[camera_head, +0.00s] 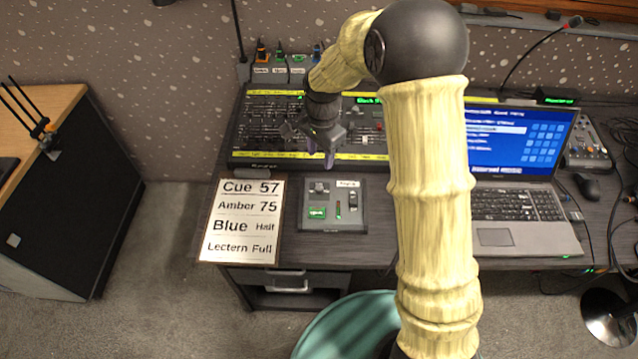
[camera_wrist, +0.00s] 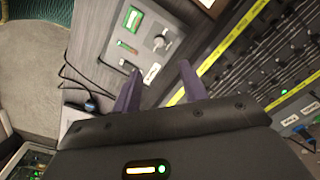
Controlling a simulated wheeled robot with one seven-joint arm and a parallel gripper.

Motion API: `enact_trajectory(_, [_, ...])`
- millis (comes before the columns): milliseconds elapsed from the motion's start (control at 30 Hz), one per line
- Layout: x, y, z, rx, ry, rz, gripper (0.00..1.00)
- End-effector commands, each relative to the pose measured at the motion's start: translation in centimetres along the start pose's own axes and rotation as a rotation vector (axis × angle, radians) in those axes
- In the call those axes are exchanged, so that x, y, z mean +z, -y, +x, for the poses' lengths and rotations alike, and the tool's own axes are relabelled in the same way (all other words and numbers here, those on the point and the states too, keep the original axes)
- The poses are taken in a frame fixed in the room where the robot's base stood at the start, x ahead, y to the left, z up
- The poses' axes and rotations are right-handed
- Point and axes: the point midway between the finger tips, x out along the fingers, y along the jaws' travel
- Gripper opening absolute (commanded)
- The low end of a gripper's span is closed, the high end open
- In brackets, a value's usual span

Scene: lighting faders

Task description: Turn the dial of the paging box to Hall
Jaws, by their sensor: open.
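The paging box (camera_head: 332,222) is a flat grey panel on the desk, in front of the fader console. Its dial (camera_head: 319,188) is a small knob at the panel's upper left, above a small green display (camera_head: 317,213). My gripper (camera_head: 321,158) is open and empty, pointing down above the console's front edge, behind the box. In the wrist view the dial (camera_wrist: 160,42) shows just beyond and between my two fingertips (camera_wrist: 160,70), apart from them. The green display (camera_wrist: 133,18) also shows there. The dial's pointer and position marks are too small to read.
A cue card (camera_head: 240,220) lies left of the box. The fader console (camera_head: 265,130) stands behind it, and a laptop (camera_head: 510,205) is to the right. A lever-like switch (camera_head: 352,200) sits on the box's right side. A cable runs beside the box in the wrist view.

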Motion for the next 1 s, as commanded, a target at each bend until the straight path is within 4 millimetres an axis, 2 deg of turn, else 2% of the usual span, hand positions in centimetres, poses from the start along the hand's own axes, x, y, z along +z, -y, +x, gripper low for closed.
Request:
enact_trajectory(100, [0.2,0.0,2.3,0.004,0.002,-0.004,0.43])
enact_trajectory(600, [0.2,0.0,10.9,0.003,0.001,-0.004,0.43])
enact_trajectory(800, [0.1,0.0,13.0,0.0,0.0,-0.002,0.43])
enact_trajectory(1000, [0.1,0.0,13.2,-0.001,-0.001,-0.002,0.43])
